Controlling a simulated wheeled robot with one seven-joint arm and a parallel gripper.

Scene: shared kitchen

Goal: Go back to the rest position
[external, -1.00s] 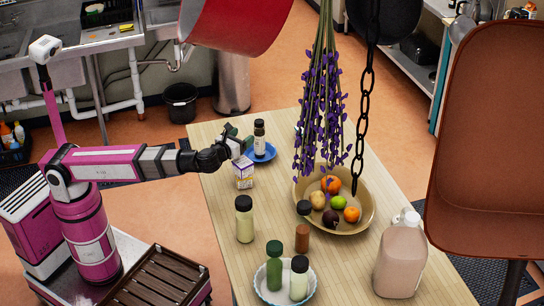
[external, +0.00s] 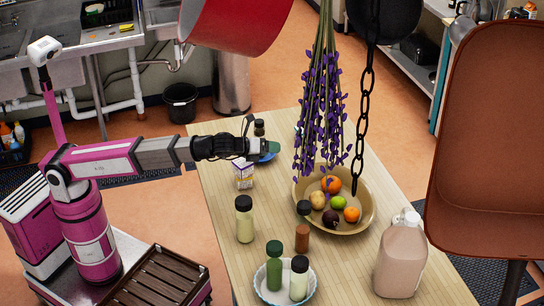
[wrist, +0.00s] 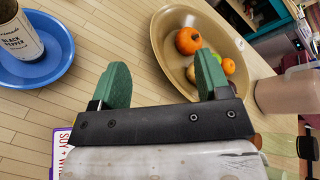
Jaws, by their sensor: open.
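My gripper (external: 258,142) is open and empty above the far left part of the wooden table (external: 215,190). Its two green fingers stand apart with nothing between them in the wrist view (wrist: 163,78). A black pepper jar (wrist: 18,38) stands on a blue plate (wrist: 55,65), to the left of the fingers in the wrist view. In the external view my gripper hides most of the jar, whose dark cap (external: 259,124) shows, and part of the plate (external: 267,157). My arm is stretched out to the right, roughly level.
A small carton (external: 243,176) stands below my wrist. A fruit bowl (external: 365,215), hanging purple flowers (external: 320,110) and a chain (external: 361,130) are right of my gripper. Several jars and a large jug (external: 400,258) stand nearer. A red pot (external: 235,25) hangs at the top.

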